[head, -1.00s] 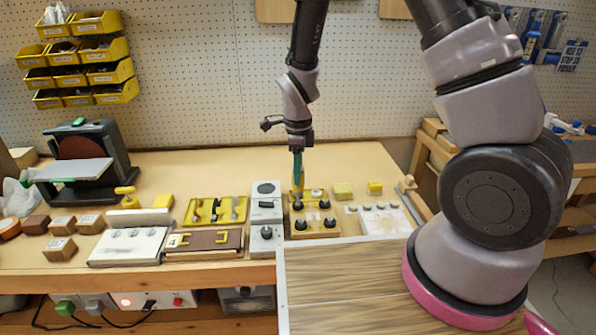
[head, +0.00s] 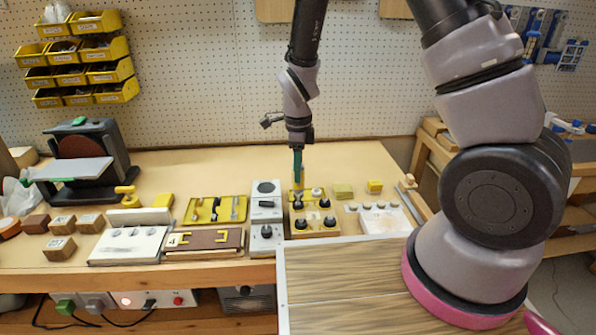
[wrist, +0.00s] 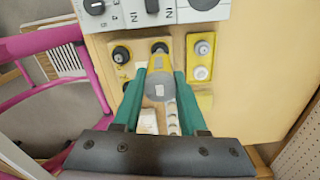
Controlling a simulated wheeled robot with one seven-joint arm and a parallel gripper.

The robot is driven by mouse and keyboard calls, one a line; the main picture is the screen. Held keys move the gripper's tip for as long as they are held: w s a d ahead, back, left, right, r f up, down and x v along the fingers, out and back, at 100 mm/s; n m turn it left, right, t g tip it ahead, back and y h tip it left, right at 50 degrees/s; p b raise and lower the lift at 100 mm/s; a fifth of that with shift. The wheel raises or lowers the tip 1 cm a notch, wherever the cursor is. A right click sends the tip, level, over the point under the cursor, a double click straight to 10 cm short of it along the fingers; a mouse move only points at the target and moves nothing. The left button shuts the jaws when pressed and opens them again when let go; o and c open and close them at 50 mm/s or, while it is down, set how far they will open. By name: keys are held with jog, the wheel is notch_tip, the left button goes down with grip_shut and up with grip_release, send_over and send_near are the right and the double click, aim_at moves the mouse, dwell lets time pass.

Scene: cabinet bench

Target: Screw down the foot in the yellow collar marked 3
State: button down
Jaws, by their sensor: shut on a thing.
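My gripper (head: 298,165) points straight down over the back-left part of the wooden block (head: 316,233) with dark knobs and yellow parts. In the wrist view its two green fingers (wrist: 160,92) are closed on the sides of a grey round foot (wrist: 160,85) with a small pale square on its top. Yellow of a collar (wrist: 159,62) shows beside the foot. Below the fingers in the head view a yellow upright part (head: 297,184) shows. The number 3 cannot be read in either view, and the foot's lower end is hidden.
Dark knobs (head: 326,203) stand close by on the block. A grey control box (head: 266,236) stands at its left and a white board (head: 383,220) at its right. A yellow tray (head: 216,209) lies further left. The bench behind is mostly clear.

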jog(key=shift+r, duration=2.6)
